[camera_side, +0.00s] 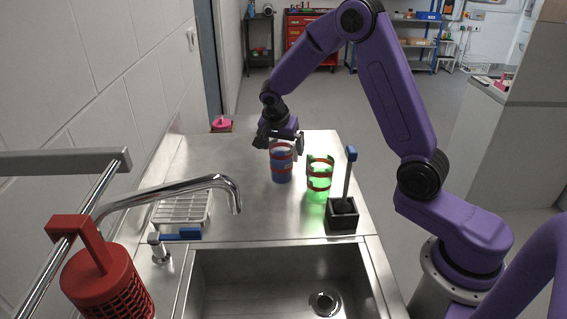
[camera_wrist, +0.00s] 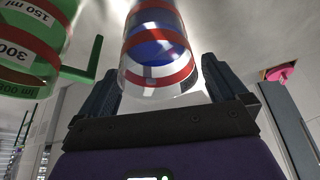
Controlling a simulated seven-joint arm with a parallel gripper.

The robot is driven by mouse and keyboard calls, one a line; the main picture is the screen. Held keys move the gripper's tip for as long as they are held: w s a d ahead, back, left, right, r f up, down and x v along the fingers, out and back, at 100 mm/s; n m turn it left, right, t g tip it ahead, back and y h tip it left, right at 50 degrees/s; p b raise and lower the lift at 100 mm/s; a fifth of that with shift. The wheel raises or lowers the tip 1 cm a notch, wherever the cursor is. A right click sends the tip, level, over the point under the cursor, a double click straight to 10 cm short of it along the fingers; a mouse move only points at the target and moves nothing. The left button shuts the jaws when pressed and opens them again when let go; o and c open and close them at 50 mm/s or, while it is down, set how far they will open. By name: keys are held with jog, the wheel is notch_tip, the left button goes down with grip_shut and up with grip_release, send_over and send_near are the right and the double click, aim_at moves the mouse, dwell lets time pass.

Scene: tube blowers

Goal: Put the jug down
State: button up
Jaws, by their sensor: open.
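A clear blue jug-like vessel with red bands (camera_side: 281,168) stands upright on the steel counter. My gripper (camera_side: 279,139) is at its top end, with the jaws open. In the wrist view, the banded vessel (camera_wrist: 158,50) shows between the two spread fingers of my gripper (camera_wrist: 160,85), with a visible gap at the right finger; contact on the left is hard to tell. A green jug with red bands (camera_side: 319,180) stands just right of it. In the wrist view, the green jug (camera_wrist: 30,40) shows a handle and volume marks at upper left.
A black holder (camera_side: 342,214) with a blue-topped brush stands right of the green jug.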

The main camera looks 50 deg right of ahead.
jog(key=shift+w+d+f, duration=0.1)
jog(key=shift+d+f, duration=0.15)
jog(key=shift+f, duration=0.4)
jog(key=c, duration=1.4)
